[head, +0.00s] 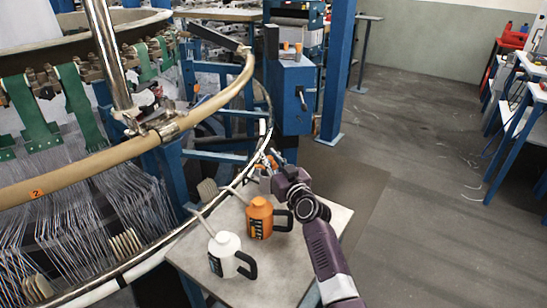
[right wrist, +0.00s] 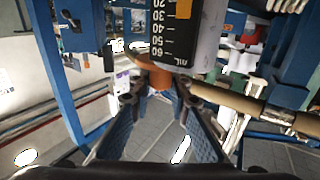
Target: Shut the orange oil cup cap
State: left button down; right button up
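In the right wrist view an orange part (right wrist: 160,77), which looks like the oil cup cap, shows beyond my right gripper (right wrist: 160,100). It sits under a clear cup with a black mL scale (right wrist: 172,28). The gripper's two fingers are apart, one on each side of the orange part; I cannot tell whether they touch it. In the head view the right gripper (head: 266,165) is beside the loom's ring, above the far edge of the small table, and a little orange shows at its tips. The cup is mostly hidden there. My left gripper is not in view.
An orange oil can (head: 260,217) and a white oil can (head: 223,254) stand on the small grey table (head: 265,268) below my right arm. The loom ring (head: 215,108) curves along the left. A blue cabinet (head: 293,95) stands behind. Floor at the right is clear.

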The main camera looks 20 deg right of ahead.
aim_at(270, 157)
jog(key=o, duration=0.5)
jog(key=shift+f, duration=0.1)
notch_tip(270, 157, up, 10)
jog(key=shift+r, duration=0.1)
dwell(0.3)
